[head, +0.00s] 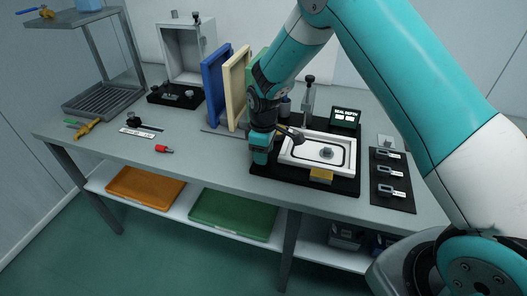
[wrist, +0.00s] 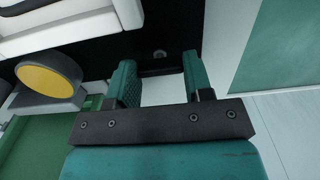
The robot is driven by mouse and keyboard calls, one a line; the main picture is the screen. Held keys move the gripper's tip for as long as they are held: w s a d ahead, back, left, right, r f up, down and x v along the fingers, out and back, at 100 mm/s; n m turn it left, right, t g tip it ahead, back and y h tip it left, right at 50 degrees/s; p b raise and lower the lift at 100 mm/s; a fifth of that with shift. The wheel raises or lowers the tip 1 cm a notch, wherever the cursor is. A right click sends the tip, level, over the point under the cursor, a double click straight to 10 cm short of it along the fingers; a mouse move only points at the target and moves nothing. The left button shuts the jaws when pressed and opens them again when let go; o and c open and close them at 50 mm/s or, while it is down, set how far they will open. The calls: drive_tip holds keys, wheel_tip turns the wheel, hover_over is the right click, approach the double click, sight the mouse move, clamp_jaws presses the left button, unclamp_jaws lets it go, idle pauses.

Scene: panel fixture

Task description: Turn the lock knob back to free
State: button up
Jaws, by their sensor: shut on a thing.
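My gripper (head: 262,150) points down at the left side of the black panel fixture (head: 343,189). In the wrist view its two teal fingers (wrist: 160,78) stand a short gap apart, shut on what I take to be the lock knob.
A seal depth display (head: 345,117) stands behind the panel. A black strip (head: 391,205) with several small parts is at the right. Blue (head: 213,90) and cream (head: 234,85) boards stand behind left of the gripper. A red-tipped tool (head: 164,149) lies on the open bench at left.

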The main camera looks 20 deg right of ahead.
idle(0.4)
drive_tip(key=o, duration=0.6)
drive_tip(key=shift+o, duration=0.2)
wheel_tip(320, 180, up, 18)
drive_tip(key=b, duration=0.1)
drive_tip(key=shift+f, duration=0.2)
drive_tip(key=s+a+r+m+y, duration=0.1)
drive_tip(key=s+r, duration=0.1)
drive_tip(key=s, duration=0.8)
drive_tip(key=s+a+r+m+y, duration=0.1)
drive_tip(key=s+a+r, duration=0.1)
drive_tip(key=s, duration=0.8)
drive_tip(key=s+a+r+m+y, duration=0.1)
drive_tip(key=s+a+r+y, duration=0.1)
drive_tip(key=s, duration=0.8)
drive_tip(key=shift+s+r+m, duration=0.25)
drive_tip(key=shift+r+m, duration=0.05)
